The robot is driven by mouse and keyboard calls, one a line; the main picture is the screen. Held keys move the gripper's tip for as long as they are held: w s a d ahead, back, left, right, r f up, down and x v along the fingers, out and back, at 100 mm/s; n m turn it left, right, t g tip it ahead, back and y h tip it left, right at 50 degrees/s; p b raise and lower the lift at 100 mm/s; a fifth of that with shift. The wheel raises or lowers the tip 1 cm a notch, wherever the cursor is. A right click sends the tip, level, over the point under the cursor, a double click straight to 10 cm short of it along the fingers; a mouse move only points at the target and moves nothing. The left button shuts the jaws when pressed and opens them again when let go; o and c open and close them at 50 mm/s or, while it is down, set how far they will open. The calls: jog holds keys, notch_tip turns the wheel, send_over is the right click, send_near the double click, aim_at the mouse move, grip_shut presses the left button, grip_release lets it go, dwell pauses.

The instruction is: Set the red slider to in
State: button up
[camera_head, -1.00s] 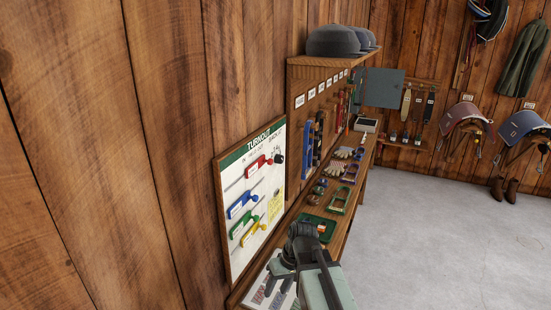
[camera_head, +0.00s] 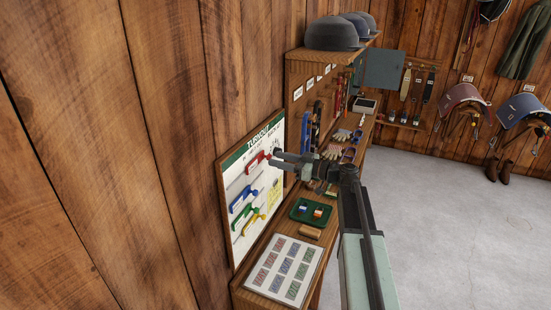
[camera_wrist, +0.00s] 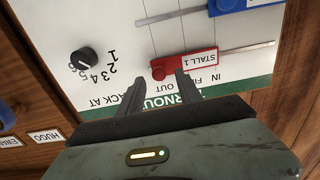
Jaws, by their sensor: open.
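The red slider (camera_head: 257,162) sits on the top rail of the white turnout board on the left wall. It stands toward the right end of its rail in the head view, with bare rail to its left. In the wrist view the board appears upside down; the red slider (camera_wrist: 185,64) carries a "STALL 1" label and a round red knob. My gripper (camera_head: 275,158) is open in front of the board. In the wrist view my gripper's fingertips (camera_wrist: 160,88) are on either side of the knob; I cannot tell whether they touch it.
Blue (camera_head: 244,196), green (camera_head: 241,212) and yellow (camera_head: 253,222) sliders lie below the red one. A black numbered dial (camera_wrist: 84,60) is beside it. The bench below holds a green tray (camera_head: 300,216) and a card sheet (camera_head: 268,285). Open floor lies right.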

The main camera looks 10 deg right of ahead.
jog(key=shift+x, duration=1.25)
grip_shut()
dwell(0.4)
